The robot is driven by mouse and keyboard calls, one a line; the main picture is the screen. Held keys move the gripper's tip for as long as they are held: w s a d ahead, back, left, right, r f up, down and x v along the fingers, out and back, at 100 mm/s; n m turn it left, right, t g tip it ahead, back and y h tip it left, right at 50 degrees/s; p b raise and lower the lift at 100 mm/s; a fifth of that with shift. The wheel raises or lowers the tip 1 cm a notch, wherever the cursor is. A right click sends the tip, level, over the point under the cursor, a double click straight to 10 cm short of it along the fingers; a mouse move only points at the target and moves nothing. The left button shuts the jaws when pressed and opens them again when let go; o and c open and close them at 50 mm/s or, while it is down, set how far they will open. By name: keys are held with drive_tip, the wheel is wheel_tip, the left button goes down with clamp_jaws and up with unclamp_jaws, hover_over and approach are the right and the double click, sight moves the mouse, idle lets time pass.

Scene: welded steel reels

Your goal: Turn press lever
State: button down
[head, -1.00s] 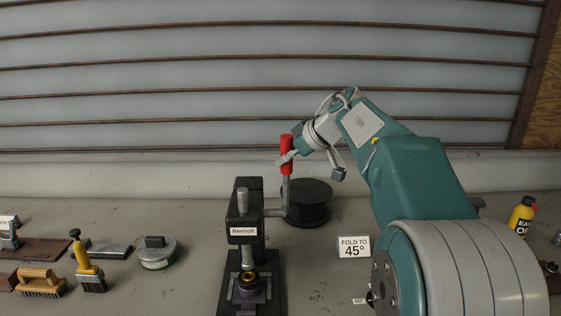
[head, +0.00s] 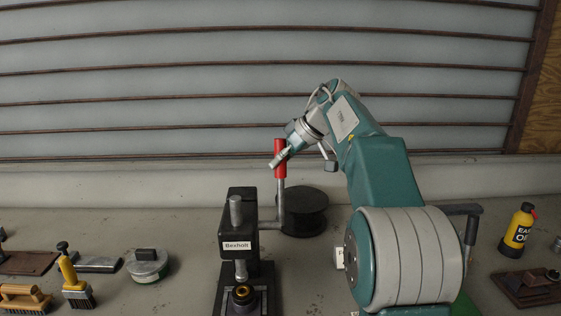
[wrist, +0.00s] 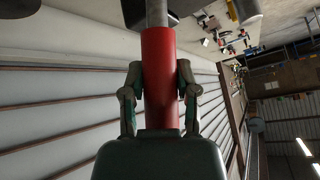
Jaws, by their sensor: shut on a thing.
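The press lever has a red grip (head: 281,161) on a grey rod that stands upright at the right side of the black press (head: 236,224), labelled "Bexholt". The red grip also shows in the wrist view (wrist: 158,80), between the two fingers. My gripper (head: 279,158) is shut on the red grip near its middle, coming from the upper right. In the wrist view my gripper (wrist: 157,88) has one finger on each side of the grip. The far side of the grip is hidden.
A black reel (head: 303,212) stands just behind the lever rod. A round tin (head: 147,266) and a yellow-handled brush (head: 73,276) lie left of the press. A yellow bottle (head: 517,230) stands at the right. A white sign (head: 339,259) is mostly hidden by my arm.

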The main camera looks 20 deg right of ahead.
drive_tip(key=shift+w, duration=0.1)
drive_tip(key=shift+c, duration=1.8)
unclamp_jaws()
drive_tip(key=shift+w, duration=0.1)
drive_tip(key=shift+d, duration=0.1)
drive_tip(key=v, duration=1.1)
drive_tip(key=shift+d+r, duration=0.25)
drive_tip(key=shift+r, duration=0.05)
